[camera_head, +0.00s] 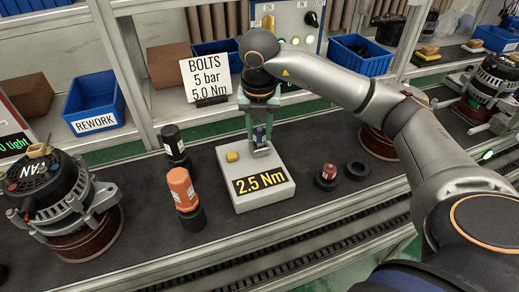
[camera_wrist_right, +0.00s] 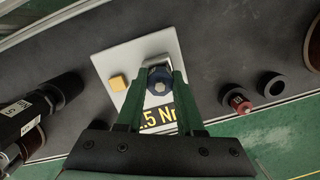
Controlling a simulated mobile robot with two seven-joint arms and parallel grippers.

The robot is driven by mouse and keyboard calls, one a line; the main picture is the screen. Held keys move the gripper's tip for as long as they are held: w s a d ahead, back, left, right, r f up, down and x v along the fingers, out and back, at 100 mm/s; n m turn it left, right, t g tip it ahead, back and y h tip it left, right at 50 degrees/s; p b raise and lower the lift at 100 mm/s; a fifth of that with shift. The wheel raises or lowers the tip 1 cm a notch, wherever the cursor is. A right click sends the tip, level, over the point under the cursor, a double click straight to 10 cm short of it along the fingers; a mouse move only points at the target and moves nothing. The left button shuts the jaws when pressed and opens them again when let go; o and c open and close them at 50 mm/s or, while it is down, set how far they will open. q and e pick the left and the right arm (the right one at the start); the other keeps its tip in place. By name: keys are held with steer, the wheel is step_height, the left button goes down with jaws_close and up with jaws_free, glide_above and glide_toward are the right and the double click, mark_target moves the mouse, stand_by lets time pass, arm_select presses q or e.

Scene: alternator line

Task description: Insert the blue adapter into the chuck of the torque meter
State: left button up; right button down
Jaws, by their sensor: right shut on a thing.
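The torque meter (camera_head: 275,191) is a pale box on the bench with a yellow "2.5 Nm" display. Its grey chuck (camera_head: 262,152) stands on the top toward the back. My right gripper (camera_head: 261,143) points down over the chuck, its green fingers shut on the blue adapter (camera_head: 259,131). In the right wrist view the adapter (camera_wrist_right: 159,79) sits between the fingertips (camera_wrist_right: 159,84), over the chuck. The fingers hide its sides, and I cannot tell whether its lower end is inside the chuck. My left gripper is out of view.
A yellow block (camera_head: 232,156) lies on the meter's top, left of the chuck. An orange tool (camera_head: 183,189) and a black tool (camera_head: 173,142) stand to the left. A small red tool (camera_head: 328,173) and a black ring (camera_head: 357,169) are to the right. An alternator (camera_head: 52,190) stands far left.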

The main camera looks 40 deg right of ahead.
steer(key=shift+f, duration=0.15)
steer(key=shift+f+b, duration=0.4)
steer(key=c, duration=0.6)
jaws_free()
steer(key=shift+r, duration=0.1)
steer(key=shift+o, duration=0.7)
step_height(320, 180, up, 12)
steer(key=s+a+p, duration=0.1)
steer(key=p, duration=0.2)
steer(key=shift+s+r, duration=0.2)
steer(key=shift+s, duration=0.1)
